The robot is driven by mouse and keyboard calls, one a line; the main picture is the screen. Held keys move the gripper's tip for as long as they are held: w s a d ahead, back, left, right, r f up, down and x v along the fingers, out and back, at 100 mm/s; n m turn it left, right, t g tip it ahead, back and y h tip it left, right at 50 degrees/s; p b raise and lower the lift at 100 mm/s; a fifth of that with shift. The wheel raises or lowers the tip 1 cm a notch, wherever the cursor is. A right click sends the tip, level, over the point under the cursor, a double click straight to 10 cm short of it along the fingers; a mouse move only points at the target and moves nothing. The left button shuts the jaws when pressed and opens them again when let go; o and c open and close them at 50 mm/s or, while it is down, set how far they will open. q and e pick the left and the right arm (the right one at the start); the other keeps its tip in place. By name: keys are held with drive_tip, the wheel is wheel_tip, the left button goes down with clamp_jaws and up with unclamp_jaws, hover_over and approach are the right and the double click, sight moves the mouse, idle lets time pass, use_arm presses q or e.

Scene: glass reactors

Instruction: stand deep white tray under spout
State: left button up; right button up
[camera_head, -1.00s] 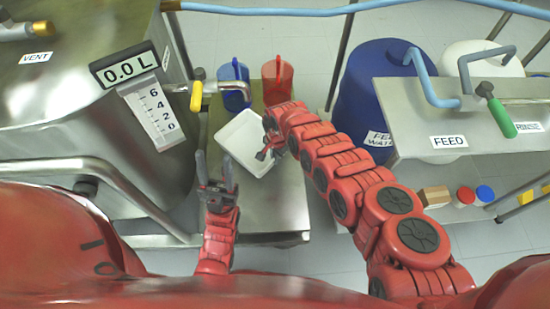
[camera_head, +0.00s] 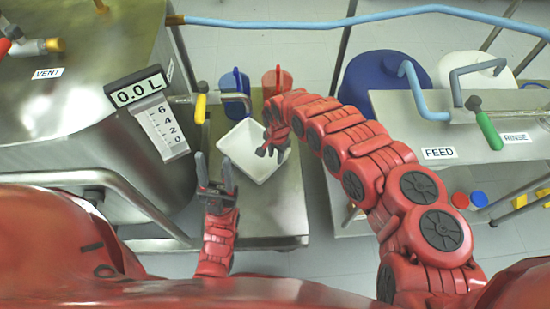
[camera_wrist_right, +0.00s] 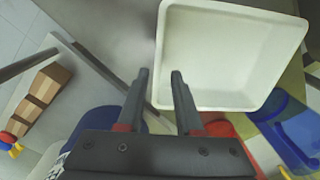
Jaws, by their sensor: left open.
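The deep white tray (camera_head: 237,150) stands on the steel bench, turned at an angle, in front of the spout (camera_head: 236,97) with the yellow-handled valve in the head view. It also shows in the right wrist view (camera_wrist_right: 225,50). My right gripper (camera_head: 270,148) is at the tray's right side. In the right wrist view its fingers (camera_wrist_right: 159,75) are apart, with the tray's near rim close to or between the tips; contact cannot be told. My left gripper (camera_head: 214,172) is open and empty, left of the tray's near left side.
A blue jug (camera_head: 234,82) and a red jug (camera_head: 276,78) stand behind the tray. The steel vessel (camera_head: 70,130) with the 0.0 L display (camera_head: 138,86) is at left. A shelf (camera_head: 415,125) with FEED and RINSE pipes is at right. The bench front (camera_head: 265,215) is clear.

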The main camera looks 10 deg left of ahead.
wheel_tip(320, 180, up, 4)
drive_tip(key=shift+d+r+p, duration=0.1)
drive_tip(key=shift+r+p, duration=0.1)
drive_tip(key=shift+p, duration=0.25)
drive_tip(key=shift+s, duration=0.1)
